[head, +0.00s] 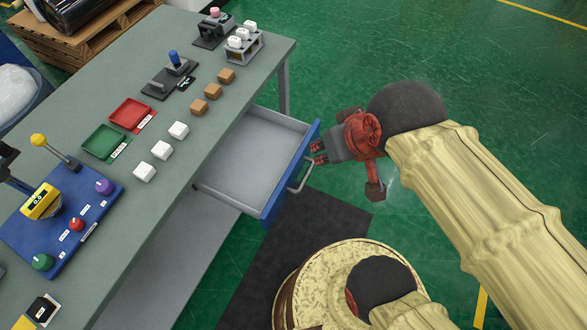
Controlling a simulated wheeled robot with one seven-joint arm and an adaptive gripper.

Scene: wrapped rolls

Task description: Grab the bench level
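I cannot make out for certain which thing is the bench level. A yellow block with a small dark display (42,202) stands on a blue panel at the left of the bench (140,215). My gripper (316,153) is at the blue front of the open drawer (250,158), far to the right of the yellow block. Its fingertips are small and partly hidden, so I cannot tell whether they are open or shut. The drawer looks empty.
The blue panel (75,235) also carries a yellow-knobbed lever (40,141) and coloured knobs. Green (104,143) and red (132,115) trays, white cubes (161,150) and brown cubes (213,91) stand on the bench. The drawer handle (301,178) juts out. Green floor lies clear beyond the bench.

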